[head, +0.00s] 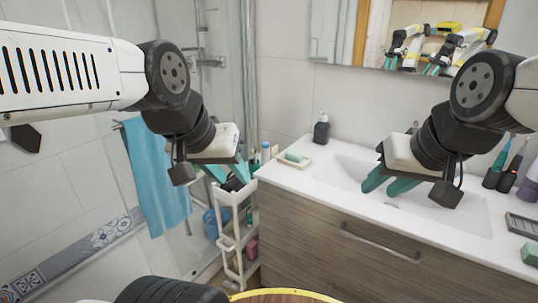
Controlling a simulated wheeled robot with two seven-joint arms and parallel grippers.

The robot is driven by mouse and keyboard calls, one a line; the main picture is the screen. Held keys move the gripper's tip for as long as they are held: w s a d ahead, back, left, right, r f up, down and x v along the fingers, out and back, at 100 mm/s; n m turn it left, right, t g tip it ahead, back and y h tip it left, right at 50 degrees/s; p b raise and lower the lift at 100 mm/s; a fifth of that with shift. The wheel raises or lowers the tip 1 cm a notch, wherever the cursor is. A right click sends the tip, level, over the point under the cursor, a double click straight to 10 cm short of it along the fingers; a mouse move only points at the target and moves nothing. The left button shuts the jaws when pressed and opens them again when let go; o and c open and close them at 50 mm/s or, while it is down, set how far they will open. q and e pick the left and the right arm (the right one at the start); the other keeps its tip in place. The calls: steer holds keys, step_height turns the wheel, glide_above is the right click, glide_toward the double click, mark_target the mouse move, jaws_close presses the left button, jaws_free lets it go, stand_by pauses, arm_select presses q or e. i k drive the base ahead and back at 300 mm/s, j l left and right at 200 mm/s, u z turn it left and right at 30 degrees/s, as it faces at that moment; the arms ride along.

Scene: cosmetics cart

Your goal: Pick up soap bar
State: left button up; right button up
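A pale green soap bar (294,156) lies on a light soap dish (283,163) at the left end of the white vanity counter. A second green block (530,253) sits at the right edge of the picture; I cannot tell whether it is soap. My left gripper (229,174) has teal fingers spread apart above the narrow white cart (226,195), left of the soap dish. Dark items show around its fingers, but none is clearly held. My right gripper (388,186) is open and empty over the sink basin, right of the soap dish.
A black pump bottle (321,132) stands behind the soap dish. Toothbrushes and dark containers (497,172) stand at the counter's right. A blue towel (157,178) hangs at the left. The counter front has a drawer handle (380,246).

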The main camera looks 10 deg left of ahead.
mark_target(293, 156)
steer(key=i+l+u, duration=0.15)
steer(key=i, duration=0.3)
steer(key=i+l+u, duration=0.1)
steer(key=i, duration=0.35)
steer(key=l, duration=0.1)
